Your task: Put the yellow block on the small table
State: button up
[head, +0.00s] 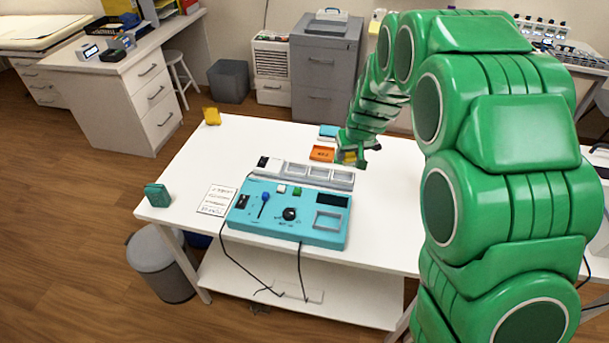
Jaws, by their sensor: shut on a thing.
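My green arm reaches in from the right, and my gripper (352,160) is low over the back right part of the white table (185,190). It is shut on a small yellow block (348,156), which is partly hidden by the fingers. I cannot tell whether the block touches the tabletop. A second yellow thing (212,116) sits at the table's far left corner. I cannot tell which piece of furniture is the small table; a small white stool (180,72) stands at the back left.
A turquoise control box (270,222) with cables fills the table's front middle. Near it are a teal block (158,195), a printed sheet (216,200), an orange box (322,154) and a blue box (328,131). A grey bin (162,265) stands at front left. The table's left back is mostly clear.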

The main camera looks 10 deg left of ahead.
jog(key=s+a+r+n+y, duration=0.1)
jog(key=a+n, duration=0.1)
jog(key=a, duration=0.6)
jog(key=s+a+r+n, duration=0.1)
jog(key=a+r+n, duration=0.1)
jog(key=a, duration=0.6)
send_over(284, 152)
jog(key=s+d, duration=0.1)
jog(key=shift+g, duration=0.4)
notch_tip(284, 152, down, 10)
jog(key=shift+s+d+r, duration=0.1)
jog(key=shift+w+f, duration=0.2)
jog(key=shift+f, duration=1.6)
jog(key=shift+f, duration=0.1)
jog(key=o, duration=1.1)
